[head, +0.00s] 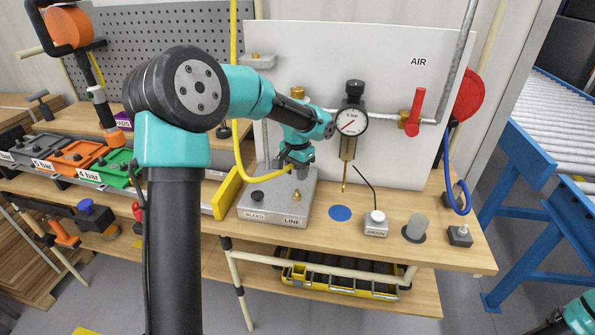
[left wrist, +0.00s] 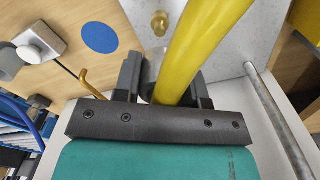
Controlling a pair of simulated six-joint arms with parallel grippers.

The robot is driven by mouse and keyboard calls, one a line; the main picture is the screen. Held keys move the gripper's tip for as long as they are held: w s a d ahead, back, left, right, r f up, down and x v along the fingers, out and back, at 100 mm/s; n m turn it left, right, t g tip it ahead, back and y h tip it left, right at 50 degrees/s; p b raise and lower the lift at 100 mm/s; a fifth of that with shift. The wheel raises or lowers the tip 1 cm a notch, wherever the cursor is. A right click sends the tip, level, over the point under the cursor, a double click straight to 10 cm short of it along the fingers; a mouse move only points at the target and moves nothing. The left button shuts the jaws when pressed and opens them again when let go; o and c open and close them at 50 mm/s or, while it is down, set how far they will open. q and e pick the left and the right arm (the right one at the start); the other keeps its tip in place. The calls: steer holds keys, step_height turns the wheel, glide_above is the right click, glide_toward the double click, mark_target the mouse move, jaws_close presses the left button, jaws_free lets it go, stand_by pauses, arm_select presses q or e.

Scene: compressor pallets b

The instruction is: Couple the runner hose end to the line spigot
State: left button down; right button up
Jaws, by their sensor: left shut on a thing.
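The yellow runner hose (head: 236,120) hangs from above the board, loops down and bends right to my left gripper (head: 300,174). The gripper is shut on the hose near its end, above the grey block (head: 270,211) marked LINE. In the left wrist view the hose (left wrist: 193,45) passes between the two dark fingers of the gripper (left wrist: 160,85). The hose's end fitting is mostly hidden there. The brass line spigot (head: 297,195) stands upright on the block, below the gripper and apart from it. It also shows in the left wrist view (left wrist: 160,22). My right gripper is not in view.
A gauge (head: 351,121) hangs on the white board behind, with a red-handled valve (head: 416,112) to its right. A black knob (head: 257,196) shares the block. A yellow upright piece (head: 227,193) stands left.

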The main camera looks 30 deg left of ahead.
mark_target(297, 190)
arm_select(q)
steer(key=shift+f, duration=2.05)
steer(key=shift+f, duration=1.55)
stand_by(0.3)
steer(key=c, duration=0.6)
jaws_free()
steer(key=shift+r, duration=0.1)
step_height(297, 190, up, 17)
steer(key=shift+r, duration=0.15)
stand_by(0.4)
